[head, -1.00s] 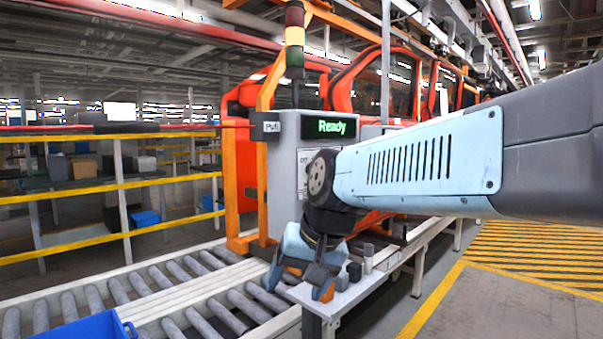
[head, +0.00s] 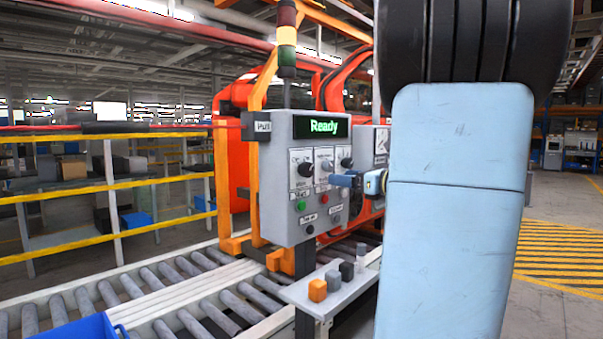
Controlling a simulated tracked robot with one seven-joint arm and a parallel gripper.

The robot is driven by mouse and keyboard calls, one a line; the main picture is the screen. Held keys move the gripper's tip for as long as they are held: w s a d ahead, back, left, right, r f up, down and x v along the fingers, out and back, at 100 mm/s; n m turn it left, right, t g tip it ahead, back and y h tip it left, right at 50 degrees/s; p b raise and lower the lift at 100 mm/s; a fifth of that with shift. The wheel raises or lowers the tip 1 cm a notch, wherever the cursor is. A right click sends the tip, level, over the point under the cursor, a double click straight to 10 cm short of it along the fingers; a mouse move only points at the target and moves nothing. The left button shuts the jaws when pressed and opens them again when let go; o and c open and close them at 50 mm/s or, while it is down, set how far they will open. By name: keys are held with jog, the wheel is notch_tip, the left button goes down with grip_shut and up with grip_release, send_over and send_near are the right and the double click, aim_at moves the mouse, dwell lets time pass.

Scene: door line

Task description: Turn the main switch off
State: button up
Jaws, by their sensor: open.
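The labels are too small to read, so I cannot tell which control is the main switch. My gripper (head: 340,181) is open beside the panel's right part, pointing left, and hides part of its face. Contact cannot be told. My arm hides the area to the right.
A roller conveyor (head: 160,290) and a blue bin (head: 75,330) lie at the left. A signal tower (head: 287,35) rises above the panel. Striped floor (head: 570,255) is open at right.

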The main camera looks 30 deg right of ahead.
aim_at(310, 172)
jog(key=x, duration=1.3)
jog(key=shift+w+d+r, duration=0.2)
jog(key=shift+w+d, duration=0.1)
jog(key=shift+w, duration=0.15)
